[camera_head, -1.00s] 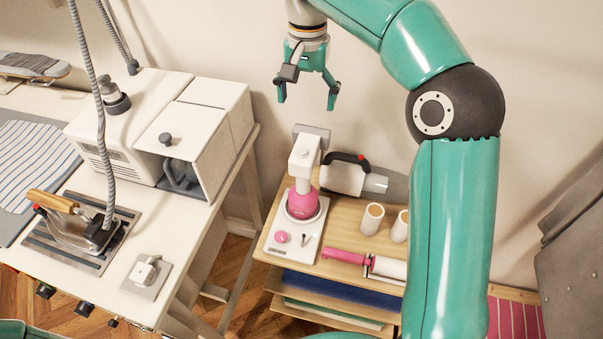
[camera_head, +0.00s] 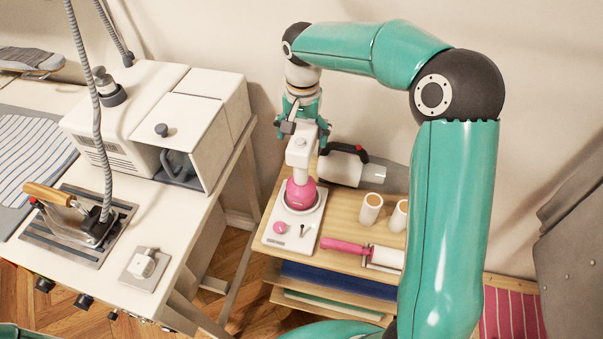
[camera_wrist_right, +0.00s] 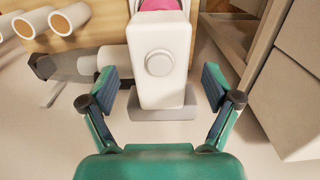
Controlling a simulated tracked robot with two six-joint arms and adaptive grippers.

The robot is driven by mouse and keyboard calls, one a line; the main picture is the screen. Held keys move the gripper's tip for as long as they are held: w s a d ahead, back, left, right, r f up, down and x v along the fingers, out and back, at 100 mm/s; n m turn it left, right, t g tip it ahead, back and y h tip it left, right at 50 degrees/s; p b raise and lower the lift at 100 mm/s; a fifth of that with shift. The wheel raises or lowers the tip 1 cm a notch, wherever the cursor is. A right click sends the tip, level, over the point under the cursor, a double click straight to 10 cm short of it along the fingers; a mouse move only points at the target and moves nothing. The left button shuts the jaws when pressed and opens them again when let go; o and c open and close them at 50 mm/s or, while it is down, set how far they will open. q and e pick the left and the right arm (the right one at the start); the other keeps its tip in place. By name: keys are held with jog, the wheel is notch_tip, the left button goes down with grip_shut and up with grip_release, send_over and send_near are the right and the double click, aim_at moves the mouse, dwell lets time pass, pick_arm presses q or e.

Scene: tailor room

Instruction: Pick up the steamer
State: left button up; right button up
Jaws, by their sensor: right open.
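A white and pink appliance that looks like the steamer (camera_head: 300,155) stands upright on a white base on the small wooden table. It has a white upper part and a round pink body. My right gripper (camera_head: 303,134) is open just above and behind its top. In the right wrist view, the steamer's white head (camera_wrist_right: 160,62) with a round knob lies between the two spread fingers of the right gripper (camera_wrist_right: 160,84), with gaps on both sides. The fingers do not appear to touch it. My left gripper is not in view.
A grey-white handheld device with a black handle (camera_head: 345,168) lies close by on the right. White cylinders (camera_head: 371,209) and a pink-handled roller (camera_head: 345,247) are also on the table (camera_head: 335,216). An ironing station (camera_head: 150,125) stands left. The wall is close behind.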

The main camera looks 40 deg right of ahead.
aim_at(304, 166)
jog(key=shift+f, duration=1.5)
grip_shut()
jog(key=shift+w+r, duration=0.1)
jog(key=shift+r, duration=0.05)
